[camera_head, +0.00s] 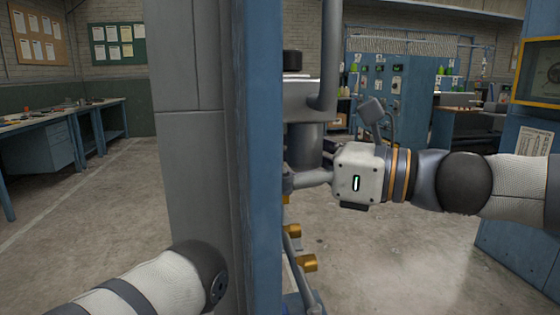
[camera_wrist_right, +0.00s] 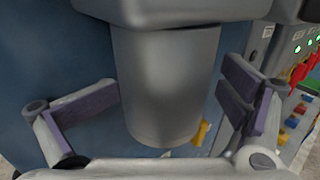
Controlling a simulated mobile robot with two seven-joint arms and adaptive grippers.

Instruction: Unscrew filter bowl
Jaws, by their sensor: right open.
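The filter bowl (camera_head: 305,143) is a grey cylinder hanging upright under a lighter grey filter head (camera_head: 305,100), beside a blue post. In the right wrist view the bowl (camera_wrist_right: 165,85) fills the middle, with its rounded lower end showing. My right gripper (camera_head: 308,165) comes in from the right at the bowl's lower part. In the wrist view its two padded fingers stand open, one on each side of the bowl, with visible gaps. The far side of the bowl is hidden. My left arm shows at the bottom left, but its gripper is out of view.
The blue post (camera_head: 258,150) stands directly left of the bowl. Brass-coloured fittings (camera_head: 306,262) and a pipe sit below it. A grey pipe (camera_head: 328,60) rises just right of the filter head. Workbenches (camera_head: 60,140) and a blue control cabinet (camera_head: 385,85) stand farther back.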

